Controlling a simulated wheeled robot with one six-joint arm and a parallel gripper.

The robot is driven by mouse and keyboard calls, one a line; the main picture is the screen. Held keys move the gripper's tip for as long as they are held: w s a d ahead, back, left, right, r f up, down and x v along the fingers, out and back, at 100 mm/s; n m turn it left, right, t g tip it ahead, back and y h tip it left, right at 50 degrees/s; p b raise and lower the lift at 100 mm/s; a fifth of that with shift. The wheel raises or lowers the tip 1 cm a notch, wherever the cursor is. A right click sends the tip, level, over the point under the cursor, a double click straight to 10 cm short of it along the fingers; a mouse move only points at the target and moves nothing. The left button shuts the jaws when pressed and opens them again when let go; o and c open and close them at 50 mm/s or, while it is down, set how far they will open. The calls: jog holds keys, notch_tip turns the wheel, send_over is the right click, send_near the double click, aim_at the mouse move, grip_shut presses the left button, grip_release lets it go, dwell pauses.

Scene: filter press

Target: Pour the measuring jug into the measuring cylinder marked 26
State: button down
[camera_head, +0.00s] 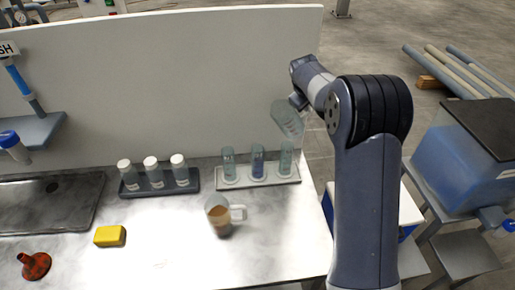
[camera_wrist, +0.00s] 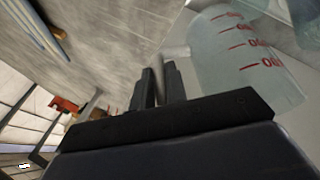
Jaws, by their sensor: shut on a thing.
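My gripper (camera_head: 298,100) is shut on the handle of a clear measuring jug (camera_head: 286,119), held tilted in the air above the right end of a white rack (camera_head: 231,184). In the wrist view the jug (camera_wrist: 235,52) shows red graduation marks beside my gripper (camera_wrist: 160,80). I cannot make out liquid in it. Three clear measuring cylinders stand upright in the rack: left (camera_head: 229,166), middle (camera_head: 258,163) with bluish contents, and right (camera_head: 287,158), just below the jug. Their numbers are not legible, so I cannot tell which is 26.
A second jug (camera_head: 219,217) with brown liquid stands on the bench in front of the rack. A dark tray (camera_head: 130,191) holds three white-capped bottles. A white panel (camera_head: 190,80) stands behind.

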jog(key=shift+w+d+f+g+y, duration=0.15)
jog(key=shift+w+d+g+y, duration=0.1)
jog(key=shift+d+y, duration=0.2)
jog(key=shift+w+d+f+g+y, duration=0.15)
jog(key=shift+w+d+y, duration=0.05)
jog(key=shift+d+y, duration=0.2)
jog(key=shift+w+d+f+m+g+y, duration=0.2)
jog(key=shift+d+f+g+y, duration=0.15)
jog(key=shift+f+y, duration=0.35)
jog(key=shift+w+d+f+m+g+y, duration=0.25)
jog(key=shift+f+y, duration=0.2)
jog(key=shift+f, duration=0.4)
jog(key=shift+w+d+f+m+g+y, duration=0.15)
jog(key=shift+d+f+g+y, duration=0.2)
jog(key=shift+f+y, duration=0.35)
jog(key=shift+s+f, duration=0.1)
jog(key=shift+f, duration=0.1)
